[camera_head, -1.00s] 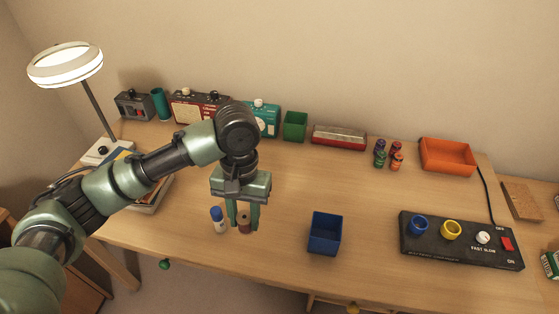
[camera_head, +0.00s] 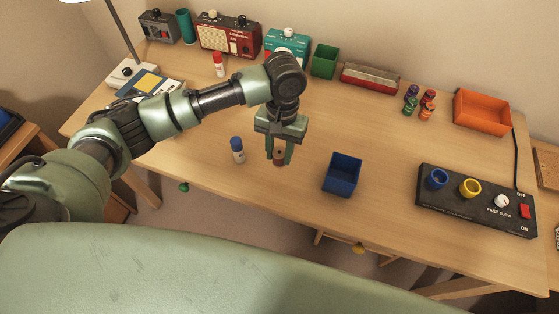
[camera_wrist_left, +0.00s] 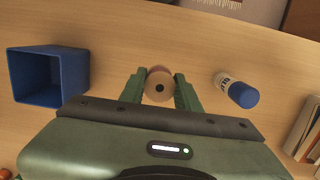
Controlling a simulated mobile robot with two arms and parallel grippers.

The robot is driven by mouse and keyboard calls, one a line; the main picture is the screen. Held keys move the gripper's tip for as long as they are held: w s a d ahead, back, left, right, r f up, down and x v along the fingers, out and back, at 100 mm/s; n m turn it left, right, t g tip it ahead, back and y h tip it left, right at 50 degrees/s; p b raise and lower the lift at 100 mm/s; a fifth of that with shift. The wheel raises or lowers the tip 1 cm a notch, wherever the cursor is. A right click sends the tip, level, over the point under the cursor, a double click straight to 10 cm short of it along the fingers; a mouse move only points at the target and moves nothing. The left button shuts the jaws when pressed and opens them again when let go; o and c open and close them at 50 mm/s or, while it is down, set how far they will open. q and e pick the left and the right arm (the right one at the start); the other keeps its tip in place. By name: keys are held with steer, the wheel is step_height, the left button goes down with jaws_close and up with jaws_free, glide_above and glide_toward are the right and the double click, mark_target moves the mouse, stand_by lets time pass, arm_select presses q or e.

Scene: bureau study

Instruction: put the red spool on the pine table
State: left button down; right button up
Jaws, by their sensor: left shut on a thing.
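A small spool (camera_head: 279,158) with a pale wooden end and a reddish body is between the fingers of my left gripper (camera_head: 280,152), which is shut on it. Which surface is the pine table is not clear from the frames. My right gripper is not in view.
A white glue stick with a blue cap (camera_head: 237,150) stands left of the spool, and a blue open bin (camera_head: 342,176) right of it. A black control box (camera_head: 475,203) is farther right. Radios, a green bin (camera_head: 324,62) and an orange tray (camera_head: 482,113) line the back.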

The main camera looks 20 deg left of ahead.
mark_target(279, 164)
arm_select(q)
steer(key=shift+f, duration=2.5)
steer(key=c, duration=1)
jaws_free()
steer(key=shift+f, duration=0.15)
steer(key=r, duration=0.4)
steer(key=w+r, duration=0.1)
steer(key=r, duration=0.7)
steer(key=shift+w+r, duration=0.15)
steer(key=shift+w, duration=0.1)
